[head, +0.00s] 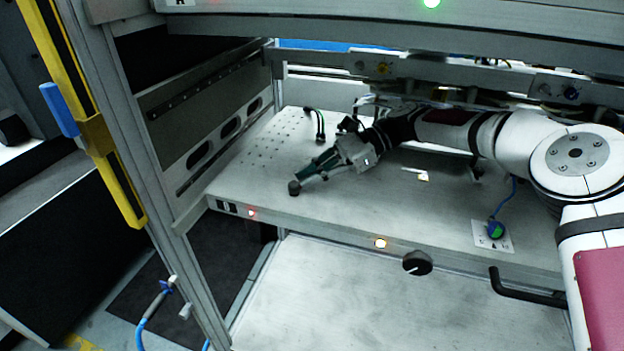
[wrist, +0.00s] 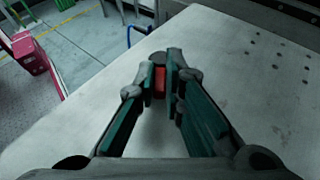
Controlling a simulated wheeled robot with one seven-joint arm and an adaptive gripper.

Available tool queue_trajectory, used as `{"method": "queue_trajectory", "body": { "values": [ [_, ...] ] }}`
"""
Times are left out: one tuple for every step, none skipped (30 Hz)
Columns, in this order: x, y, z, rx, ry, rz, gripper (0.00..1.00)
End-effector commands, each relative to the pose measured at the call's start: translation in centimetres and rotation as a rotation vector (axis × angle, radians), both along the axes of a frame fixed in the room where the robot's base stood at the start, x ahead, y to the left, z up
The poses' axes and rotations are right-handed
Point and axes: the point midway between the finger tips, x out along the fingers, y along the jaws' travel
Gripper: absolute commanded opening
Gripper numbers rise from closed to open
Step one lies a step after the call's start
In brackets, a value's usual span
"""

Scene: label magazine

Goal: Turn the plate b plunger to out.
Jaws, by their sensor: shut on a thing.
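The plate b plunger shows in the wrist view as a dark round cap with a red band (wrist: 159,82) between my fingertips. In the head view its dark knob (head: 293,188) stands near the front left edge of the grey plate (head: 330,212). My gripper (head: 305,179), with green-lined fingers, reaches to it from the right and back. In the wrist view my gripper (wrist: 160,76) is shut on the plunger, one finger on each side. The plunger's lower part and its foot are hidden by the fingers.
A black knob (head: 417,263) and a black handle (head: 525,290) are in front. A green-and-blue connector (head: 495,230) lies at right. A frame post stands at left.

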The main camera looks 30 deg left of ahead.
Motion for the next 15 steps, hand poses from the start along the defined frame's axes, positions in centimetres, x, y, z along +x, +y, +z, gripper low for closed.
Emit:
{"method": "queue_trajectory", "body": {
  "values": [
    [0.09, 0.10, -0.07, 0.001, -0.001, 0.008, 0.00],
    [0.14, 0.12, -0.07, 0.001, -0.001, 0.012, 0.00],
    [0.16, 0.10, -0.06, 0.001, -0.001, 0.018, 0.00],
    [0.15, 0.10, -0.06, 0.001, 0.000, 0.022, 0.00],
    [0.15, 0.10, -0.05, 0.000, 0.000, 0.025, 0.00],
    [0.17, 0.11, -0.04, 0.000, 0.000, 0.027, 0.00],
    [0.17, 0.12, -0.03, 0.001, -0.001, 0.029, 0.00],
    [0.17, 0.13, -0.02, 0.001, 0.000, 0.030, 0.00],
    [0.17, 0.13, -0.01, 0.001, -0.001, 0.031, 0.00],
    [0.18, 0.13, -0.01, 0.001, -0.001, 0.031, 0.00],
    [0.17, 0.12, 0.00, 0.001, -0.001, 0.031, 0.00],
    [0.17, 0.12, 0.00, 0.001, -0.001, 0.031, 0.00],
    [0.17, 0.12, 0.00, 0.001, -0.001, 0.031, 0.00],
    [0.17, 0.12, 0.00, 0.001, -0.001, 0.031, 0.00],
    [0.16, 0.13, 0.00, 0.001, -0.001, 0.031, 0.00]
  ]
}}
